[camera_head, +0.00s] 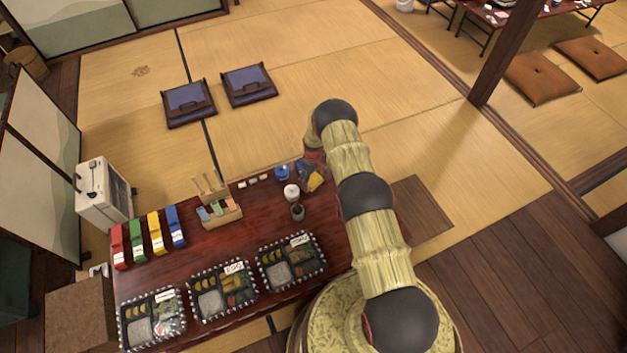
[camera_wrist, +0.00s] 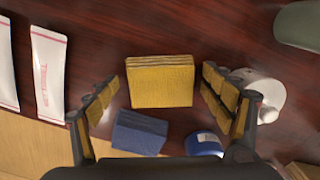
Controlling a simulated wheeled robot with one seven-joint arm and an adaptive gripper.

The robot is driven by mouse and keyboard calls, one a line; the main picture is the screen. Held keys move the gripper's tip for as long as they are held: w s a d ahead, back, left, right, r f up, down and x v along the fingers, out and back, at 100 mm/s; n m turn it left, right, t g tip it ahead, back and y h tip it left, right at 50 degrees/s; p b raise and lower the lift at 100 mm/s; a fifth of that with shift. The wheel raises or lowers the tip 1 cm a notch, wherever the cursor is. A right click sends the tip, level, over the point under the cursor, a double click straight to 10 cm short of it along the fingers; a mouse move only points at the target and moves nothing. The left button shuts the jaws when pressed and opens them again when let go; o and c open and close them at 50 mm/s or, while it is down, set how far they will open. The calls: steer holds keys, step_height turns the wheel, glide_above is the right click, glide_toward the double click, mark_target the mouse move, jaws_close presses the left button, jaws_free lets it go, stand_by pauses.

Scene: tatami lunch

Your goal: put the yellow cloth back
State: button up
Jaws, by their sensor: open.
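The yellow cloth (camera_wrist: 160,84) is a thick folded block. In the wrist view it lies between the two spread fingers of my gripper (camera_wrist: 162,98), with a gap on each side. No finger visibly touches it. In the head view the yellow cloth (camera_head: 315,182) shows at the back right of the dark red table, beside my gripper (camera_head: 310,176), which partly hides it. A folded blue cloth (camera_wrist: 140,132) lies just below the yellow one in the wrist view.
A blue round container (camera_wrist: 204,144) and a white round object (camera_wrist: 262,92) are close to the fingers. White packets (camera_wrist: 48,75) lie at left. A wooden caddy (camera_head: 222,218) holds small coloured items. Coloured boxes (camera_head: 155,232) and lunch trays (camera_head: 225,308) stand on the table (camera_head: 205,258).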

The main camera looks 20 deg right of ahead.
steer(key=shift+r, duration=0.15)
step_height(320, 180, up, 12)
steer(key=r+p, duration=0.1)
steer(key=p, duration=0.3)
step_height(320, 180, up, 22)
steer(key=t, duration=0.1)
glide_above(313, 179)
steer(key=w+a, duration=0.1)
steer(key=a, duration=0.2)
steer(key=s+a+r+m+t, duration=0.15)
steer(key=s+r, duration=0.25)
steer(key=r, duration=0.7)
steer(key=s+a+r+m, duration=0.1)
steer(key=s+a+r, duration=0.25)
steer(key=r, duration=0.75)
steer(key=s+a+r+t, duration=0.2)
steer(key=s+a+r, duration=0.1)
steer(key=s+r, duration=1.15)
steer(key=s+a+m+t, duration=0.1)
steer(key=s+a+m, duration=0.1)
steer(key=s, duration=1.7)
steer(key=shift+a+r, duration=0.2)
steer(key=shift+a, duration=0.25)
steer(key=shift+s, duration=0.1)
